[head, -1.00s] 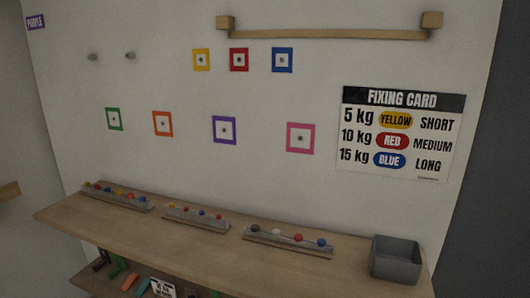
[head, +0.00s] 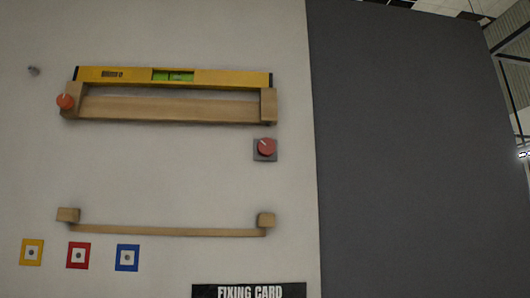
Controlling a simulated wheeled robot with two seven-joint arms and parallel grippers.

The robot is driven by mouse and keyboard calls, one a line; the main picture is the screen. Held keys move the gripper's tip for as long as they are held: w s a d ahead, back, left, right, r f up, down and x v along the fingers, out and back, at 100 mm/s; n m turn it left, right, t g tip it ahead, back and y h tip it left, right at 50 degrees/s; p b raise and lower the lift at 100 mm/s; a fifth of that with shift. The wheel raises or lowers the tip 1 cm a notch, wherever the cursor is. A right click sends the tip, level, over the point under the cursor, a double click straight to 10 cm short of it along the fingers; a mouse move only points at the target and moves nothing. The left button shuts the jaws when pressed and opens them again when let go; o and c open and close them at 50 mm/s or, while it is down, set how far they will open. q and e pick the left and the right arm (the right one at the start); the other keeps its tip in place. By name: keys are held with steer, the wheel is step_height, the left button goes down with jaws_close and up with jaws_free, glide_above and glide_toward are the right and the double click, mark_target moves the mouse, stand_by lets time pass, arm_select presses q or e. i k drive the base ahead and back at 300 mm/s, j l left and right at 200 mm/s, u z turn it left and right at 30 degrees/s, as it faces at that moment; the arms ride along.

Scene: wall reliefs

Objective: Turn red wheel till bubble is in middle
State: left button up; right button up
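The red wheel (head: 266,147) is a round knob with a pale mark, on a small grey plate on the wall, below the right end of a wooden shelf (head: 170,108). A yellow spirit level (head: 225,79) lies along the top of the shelf's end blocks. Its green vial (head: 173,75) is near the middle; the bubble is too small to place surely. The level and shelf look slightly lower at the right in this view. An orange-red knob (head: 65,101) sits at the shelf's left end. Neither of my grippers is in view.
A lower wooden rail (head: 165,231) with two end blocks is on the wall. Below it are yellow (head: 31,252), red (head: 78,255) and blue (head: 127,257) square targets. The fixing card (head: 249,291) shows at the bottom. A dark grey panel (head: 410,150) fills the right.

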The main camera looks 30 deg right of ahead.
mark_target(266, 147)
steer(key=z, duration=0.85)
steer(key=i+l+u, duration=0.15)
steer(key=l, duration=0.25)
steer(key=i, duration=0.1)
